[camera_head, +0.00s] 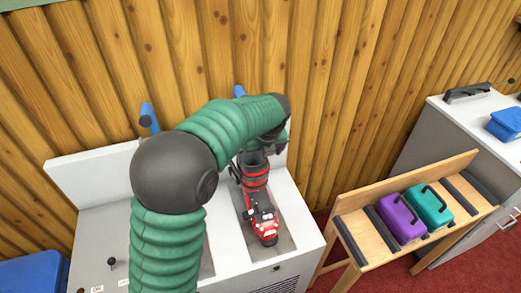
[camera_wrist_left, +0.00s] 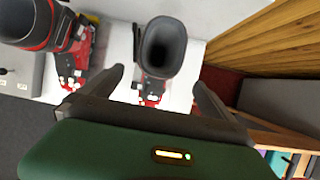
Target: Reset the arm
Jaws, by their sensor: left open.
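My left arm comes in from the lower left in the head view and arches over the white bench (camera_head: 88,235). Its gripper (camera_head: 270,146) is at the far side, just above a black and red boot (camera_head: 254,180) in a red binding (camera_head: 263,225). In the left wrist view the gripper (camera_wrist_left: 157,80) is open, its fingers spread, with the dark open top of the boot (camera_wrist_left: 163,48) beyond and between them. I see nothing held. A second black and red boot (camera_wrist_left: 38,22) stands at the upper left there; my arm hides it in the head view. My right gripper is not in view.
Blue handles (camera_head: 149,118) rise at the bench's back, close to a wooden plank wall (camera_head: 340,90). To the right, a wooden rack (camera_head: 350,245) holds a purple case (camera_head: 401,218) and a teal case (camera_head: 430,206). A grey cabinet with a blue box (camera_head: 506,124) stands beyond.

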